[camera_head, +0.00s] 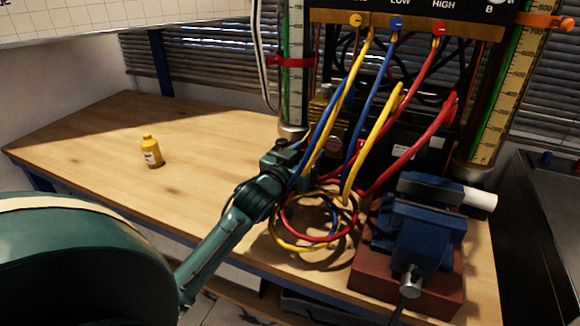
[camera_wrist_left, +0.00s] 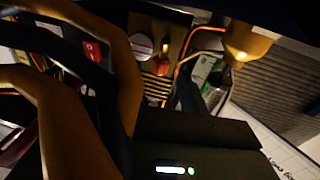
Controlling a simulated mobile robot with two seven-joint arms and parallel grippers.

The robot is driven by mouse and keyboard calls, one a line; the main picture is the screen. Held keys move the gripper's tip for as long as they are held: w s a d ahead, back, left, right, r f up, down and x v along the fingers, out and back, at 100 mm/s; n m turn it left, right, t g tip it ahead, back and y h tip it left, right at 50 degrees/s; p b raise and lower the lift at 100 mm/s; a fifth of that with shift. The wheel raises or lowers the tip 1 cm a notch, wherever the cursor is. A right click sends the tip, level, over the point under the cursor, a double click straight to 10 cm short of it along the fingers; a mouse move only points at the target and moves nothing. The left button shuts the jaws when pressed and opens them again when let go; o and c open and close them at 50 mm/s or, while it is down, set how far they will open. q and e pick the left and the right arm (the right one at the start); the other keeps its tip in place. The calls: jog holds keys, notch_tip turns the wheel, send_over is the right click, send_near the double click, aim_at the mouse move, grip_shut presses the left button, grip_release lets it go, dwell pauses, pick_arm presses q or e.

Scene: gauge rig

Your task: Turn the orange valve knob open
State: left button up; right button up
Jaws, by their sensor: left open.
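An orange knob-like fitting (camera_head: 566,22) juts from the right gauge tube at the top right of the head view. It looks like the valve knob, and no gripper of mine is near it. My left gripper (camera_head: 289,160) is at the rig's lower left, beside the hanging hoses and in front of the brass-coloured unit. Its fingertips are partly hidden by hoses, and it appears open with nothing held. In the left wrist view, dark gripper parts (camera_wrist_left: 205,135) fill the lower middle, and a small red-orange part (camera_wrist_left: 163,64) shows beyond. My right gripper is not in view.
A blue vise (camera_head: 423,225) stands to the right on the bench (camera_head: 95,150). A yellow bottle (camera_head: 151,152) stands at left, with clear bench around it. The left gauge tube (camera_head: 294,70) is behind.

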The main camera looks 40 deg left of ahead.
pick_arm(q)
jog(key=s+d, duration=0.1)
jog(key=s, duration=1)
jog(key=shift+s, duration=0.2)
